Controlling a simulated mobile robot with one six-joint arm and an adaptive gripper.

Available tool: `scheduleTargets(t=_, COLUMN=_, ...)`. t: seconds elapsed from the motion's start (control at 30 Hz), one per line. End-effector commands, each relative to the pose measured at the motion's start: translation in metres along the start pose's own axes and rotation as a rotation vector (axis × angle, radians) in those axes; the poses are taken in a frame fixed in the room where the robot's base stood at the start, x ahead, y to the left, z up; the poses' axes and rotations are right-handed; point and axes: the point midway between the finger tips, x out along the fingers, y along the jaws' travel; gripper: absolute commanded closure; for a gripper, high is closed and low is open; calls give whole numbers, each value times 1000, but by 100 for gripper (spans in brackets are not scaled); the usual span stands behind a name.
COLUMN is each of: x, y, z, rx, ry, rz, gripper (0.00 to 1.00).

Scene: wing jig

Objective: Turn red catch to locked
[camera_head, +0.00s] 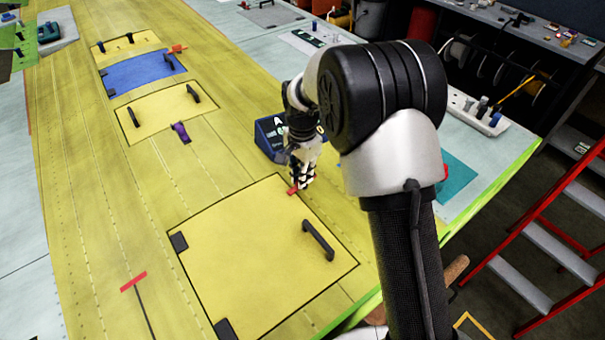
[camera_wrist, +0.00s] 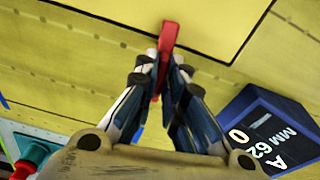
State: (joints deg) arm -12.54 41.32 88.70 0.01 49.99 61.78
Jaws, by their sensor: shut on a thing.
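In the wrist view the red catch (camera_wrist: 168,38) lies across the panel's dark seam, one end reaching onto the panel. My gripper (camera_head: 302,180) is over the catch, pointing down. In the wrist view my gripper (camera_wrist: 168,60) has its fingers closed around the near part of the catch. The fingers hide that part. I cannot read any lock marking.
A dark blue box with a display (camera_head: 270,138) stands close beside my gripper; it also shows in the wrist view (camera_wrist: 262,130). Another red catch (camera_head: 178,48) is by the blue panel (camera_head: 143,72). A purple piece (camera_head: 180,131) lies farther left. A red ladder (camera_head: 560,220) stands at right.

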Motion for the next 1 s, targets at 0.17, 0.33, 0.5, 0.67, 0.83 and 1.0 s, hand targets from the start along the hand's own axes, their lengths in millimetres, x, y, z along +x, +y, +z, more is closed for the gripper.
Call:
scheduleTargets(t=0.17, x=-1, y=-1, z=0, rx=77, ry=1, rz=-2, gripper=100)
scheduleTargets(t=0.33, x=-1, y=-1, z=0, rx=119, ry=2, rz=-2, gripper=100)
scheduleTargets(t=0.5, x=-1, y=-1, z=-1, rx=134, ry=2, rz=-2, gripper=100)
scheduleTargets(t=0.67, x=-1, y=-1, z=-1, rx=136, ry=1, rz=-2, gripper=100)
scheduleTargets(t=0.83, x=-1, y=-1, z=-1, rx=136, ry=1, rz=-2, gripper=100)
scheduleTargets(t=1.0, x=0, y=-1, z=0, rx=135, ry=1, rz=-2, gripper=79)
